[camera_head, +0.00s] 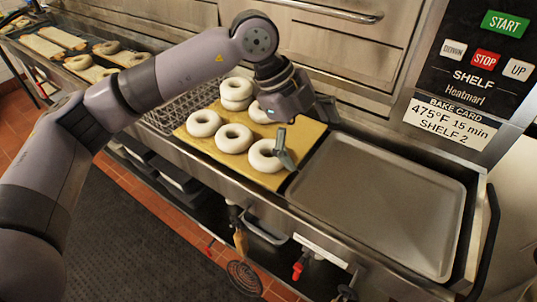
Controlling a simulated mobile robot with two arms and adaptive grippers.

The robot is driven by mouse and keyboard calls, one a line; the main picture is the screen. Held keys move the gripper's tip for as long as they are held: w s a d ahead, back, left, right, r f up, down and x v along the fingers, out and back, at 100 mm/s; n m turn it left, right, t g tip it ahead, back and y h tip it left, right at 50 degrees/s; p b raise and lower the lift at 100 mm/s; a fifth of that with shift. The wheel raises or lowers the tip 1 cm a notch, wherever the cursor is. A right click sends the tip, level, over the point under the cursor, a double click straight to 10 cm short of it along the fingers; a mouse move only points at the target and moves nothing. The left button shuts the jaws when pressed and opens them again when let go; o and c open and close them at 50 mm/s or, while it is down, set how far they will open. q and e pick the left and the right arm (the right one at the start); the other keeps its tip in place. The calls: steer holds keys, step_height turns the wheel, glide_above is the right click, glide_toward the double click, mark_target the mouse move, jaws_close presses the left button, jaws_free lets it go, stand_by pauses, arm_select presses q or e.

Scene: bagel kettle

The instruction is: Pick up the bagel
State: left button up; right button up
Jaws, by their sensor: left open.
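Several pale, uncooked-looking bagels lie on a tan board (194,137) in the middle of the head view. One bagel (204,123) is at the left, one (234,139) at the front middle, and one (260,155) at the right front. At the back one bagel (236,88) rests on another, and one more (257,114) is partly hidden by my gripper. My left gripper (305,138) is open over the board's right side. One finger overlaps the right front bagel in the picture; I cannot tell whether they touch. My right gripper is out of view.
An empty metal tray (385,200) lies right of the board. A wire rack (180,108) is behind the board's left side. More bagels (107,47) sit on boards at the far left. A control panel (478,55) stands at the back right.

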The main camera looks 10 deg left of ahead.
arm_select(q)
steer(key=w+a+r+n+t+y, duration=0.25)
steer(key=w+a+n+y, duration=0.2)
steer(key=a, duration=0.65)
steer(key=p, duration=0.4)
glide_toward(268, 152)
steer(key=f, duration=0.2)
steer(key=shift+s+d+f+m+g+y, duration=0.25)
steer(key=shift+s+d+g+y, duration=0.05)
steer(key=shift+d+g+y, duration=0.05)
steer(key=f, duration=0.1)
steer(key=f+p, duration=0.1)
steer(key=f, duration=0.1)
steer(key=w+f+p, duration=0.1)
steer(key=shift+w+d+f, duration=0.1)
steer(key=shift+d+f, duration=0.1)
steer(key=shift+d, duration=0.05)
steer(key=shift+w+f, duration=0.15)
steer(key=shift+f, duration=0.35)
steer(key=c, duration=1.1)
